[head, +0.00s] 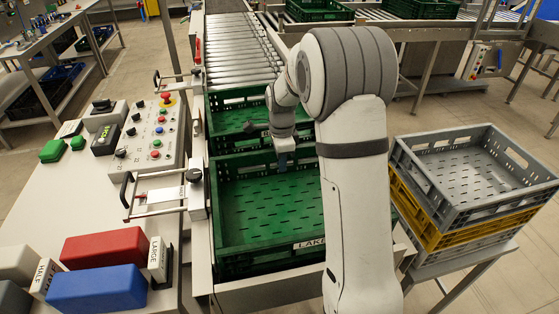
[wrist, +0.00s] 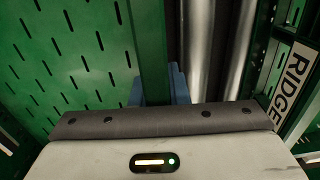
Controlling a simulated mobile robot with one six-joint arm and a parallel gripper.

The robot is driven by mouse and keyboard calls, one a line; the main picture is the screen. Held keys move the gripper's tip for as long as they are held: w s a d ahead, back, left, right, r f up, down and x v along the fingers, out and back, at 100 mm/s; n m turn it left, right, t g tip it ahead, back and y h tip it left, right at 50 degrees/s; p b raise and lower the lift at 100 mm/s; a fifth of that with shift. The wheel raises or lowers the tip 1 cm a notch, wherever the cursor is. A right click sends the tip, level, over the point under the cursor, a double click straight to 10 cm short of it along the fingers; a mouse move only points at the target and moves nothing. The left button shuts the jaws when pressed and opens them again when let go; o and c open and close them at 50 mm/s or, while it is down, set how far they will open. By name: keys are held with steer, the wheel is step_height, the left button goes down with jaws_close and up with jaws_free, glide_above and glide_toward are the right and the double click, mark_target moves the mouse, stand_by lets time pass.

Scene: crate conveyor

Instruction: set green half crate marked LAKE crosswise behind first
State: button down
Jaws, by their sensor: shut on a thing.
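The green crate marked LAKE (head: 308,244) is at the near end of the conveyor, upright and empty, its label on the near rim. Its slotted floor (wrist: 75,65) fills the left of the wrist view. My gripper (head: 282,162) is shut on its far wall (wrist: 148,45), blue fingertips (wrist: 178,85) around that wall. Another green crate (head: 218,97) stands farther up the conveyor, partly hidden by my arm. A RIDGE label (wrist: 294,88) shows on a green crate across a strip of rollers. I cannot tell whether the LAKE crate is lifted.
Bare rollers (head: 235,50) run beyond the crates. Stacked grey and yellow crates (head: 430,222) stand on the right. A control panel (head: 150,138) and red and blue blocks (head: 104,247) lie on the left bench. Clamp-like handles (head: 160,197) line the conveyor's left side.

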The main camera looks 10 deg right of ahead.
steer(key=c, duration=1.4)
jaws_free()
step_height(320, 180, up, 12)
steer(key=shift+f, duration=0.15)
steer(key=shift+s+r, duration=0.1)
steer(key=shift+r, duration=0.15)
steer(key=s+r+n+t, duration=0.1)
steer(key=s+r+n, duration=0.2)
steer(key=s+n, duration=0.85)
steer(key=n+t, duration=0.2)
steer(key=n, duration=0.4)
glide_above(310, 235)
step_height(310, 235, down, 4)
steer(key=shift+r, duration=0.1)
steer(key=shift+s+n, duration=0.1)
steer(key=shift+n, duration=0.15)
